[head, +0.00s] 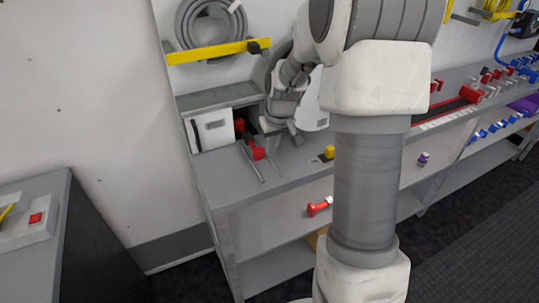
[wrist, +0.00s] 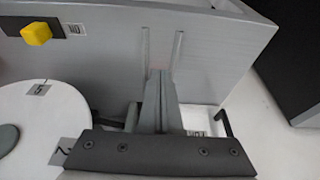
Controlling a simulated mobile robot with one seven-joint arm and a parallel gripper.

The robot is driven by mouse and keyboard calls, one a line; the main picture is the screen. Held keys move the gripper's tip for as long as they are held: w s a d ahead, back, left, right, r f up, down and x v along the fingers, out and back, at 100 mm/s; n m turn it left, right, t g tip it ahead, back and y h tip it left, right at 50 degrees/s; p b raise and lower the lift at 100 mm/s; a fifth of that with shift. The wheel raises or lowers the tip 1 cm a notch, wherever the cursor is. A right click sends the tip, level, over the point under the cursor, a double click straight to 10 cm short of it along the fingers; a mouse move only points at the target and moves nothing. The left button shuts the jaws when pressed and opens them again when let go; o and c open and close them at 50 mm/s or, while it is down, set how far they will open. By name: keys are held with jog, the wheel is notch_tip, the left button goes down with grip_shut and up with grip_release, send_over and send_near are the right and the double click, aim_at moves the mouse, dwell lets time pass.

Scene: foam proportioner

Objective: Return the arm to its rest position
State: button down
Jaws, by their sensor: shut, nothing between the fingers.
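My arm (head: 365,185) stands large in the foreground of the head view. It reaches over the grey bench, and its wrist and gripper (head: 284,118) are above the back left part, in front of a white disc (head: 317,103). In the wrist view my gripper (wrist: 158,78) is shut and empty, with its fingers together. Beyond its tips lie two thin parallel rails (wrist: 179,48) on the bench top. The fingers appear apart from the rails, though the exact gap is hard to tell. The disc, with numbered labels, also shows at left there (wrist: 38,108).
A white box (head: 212,128) and a red handle (head: 254,149) stand beside my gripper. A yellow knob (head: 329,152) is on the bench, and a red knob (head: 319,206) projects from its front. A coiled hose (head: 190,25) hangs above. A dark cabinet (head: 95,255) stands at left.

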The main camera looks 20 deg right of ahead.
jog(key=s+a+r+t+p, duration=0.1)
jog(key=s+a+r, duration=0.3)
jog(key=s+r, duration=0.25)
jog(key=s+a+r+p, duration=0.1)
jog(key=s+a+r, duration=0.35)
jog(key=r, duration=0.35)
jog(key=s+a+r, duration=0.1)
jog(key=s+r, duration=0.1)
jog(key=s, duration=0.5)
jog(key=s+a+r+t, duration=0.1)
jog(key=s+a+r, duration=0.1)
jog(key=s, duration=0.5)
jog(key=shift+s+p, duration=0.3)
jog(key=shift+s, duration=0.05)
